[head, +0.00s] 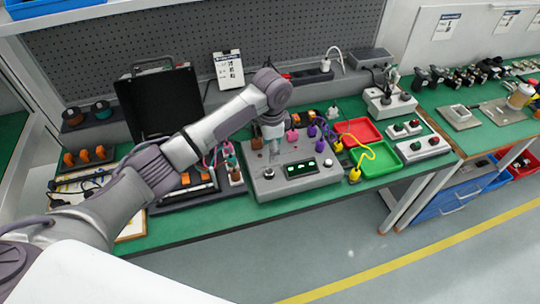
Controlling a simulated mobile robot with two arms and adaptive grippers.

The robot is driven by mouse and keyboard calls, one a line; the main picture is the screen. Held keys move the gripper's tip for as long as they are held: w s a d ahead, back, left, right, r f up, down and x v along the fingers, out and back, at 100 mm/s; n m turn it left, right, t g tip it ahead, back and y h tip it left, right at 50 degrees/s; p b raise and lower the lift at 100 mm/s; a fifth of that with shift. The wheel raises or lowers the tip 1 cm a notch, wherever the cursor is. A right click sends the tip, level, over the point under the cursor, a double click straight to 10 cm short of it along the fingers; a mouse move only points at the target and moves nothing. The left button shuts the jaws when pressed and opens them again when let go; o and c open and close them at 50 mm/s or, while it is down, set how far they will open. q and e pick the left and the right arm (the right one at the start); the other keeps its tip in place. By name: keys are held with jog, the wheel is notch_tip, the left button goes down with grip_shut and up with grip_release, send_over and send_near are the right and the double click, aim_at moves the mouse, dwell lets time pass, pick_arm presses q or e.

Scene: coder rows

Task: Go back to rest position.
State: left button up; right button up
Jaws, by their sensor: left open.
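My left arm reaches in from the left across the bench. My left gripper (273,148) points down over the back left part of a grey control box (268,188) with a small display and knobs. The gripper is open, and I see nothing held in it. Its fingertips are small here, and I cannot tell whether they touch the box. Pink and purple plugs sit along the back of the box. My right gripper is not in view.
A red tray (358,130) and a green tray (378,172) lie right of the box. An open black case (160,100) stands behind my arm. A grey button box (422,147) lies near the bench's right end. Open floor (380,230) lies in front.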

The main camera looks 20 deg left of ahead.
pick_arm(q)
jog(key=shift+r, duration=0.35)
